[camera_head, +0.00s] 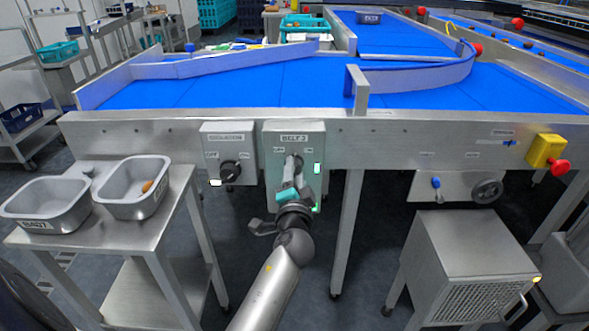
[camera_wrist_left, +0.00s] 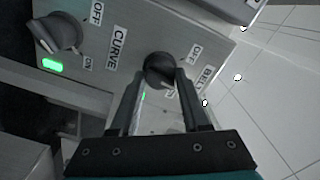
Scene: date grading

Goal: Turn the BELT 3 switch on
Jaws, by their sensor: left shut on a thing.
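The BELT 3 switch box (camera_head: 271,140) is a grey panel on the front of the conveyor frame. Its dark round knob sits between the fingers of my left gripper (camera_head: 293,165), which is shut on it. In the left wrist view the knob (camera_wrist_left: 159,70) shows between the fingertips of the left gripper (camera_wrist_left: 163,82), with an OFF label and a partly covered BELT label beside it. A lit green lamp (camera_head: 317,168) is right of the knob. The knob's exact pointing is mostly hidden by the fingers. My right gripper is not in view.
A CURVE knob (camera_wrist_left: 62,33) with a lit green lamp (camera_wrist_left: 52,65) is on the same panel. Another switch box (camera_head: 229,140) with a black knob is left. A steel table (camera_head: 106,229) with grey trays stands left, a metal cabinet (camera_head: 455,265) right. A red emergency button (camera_head: 560,167) is farther right.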

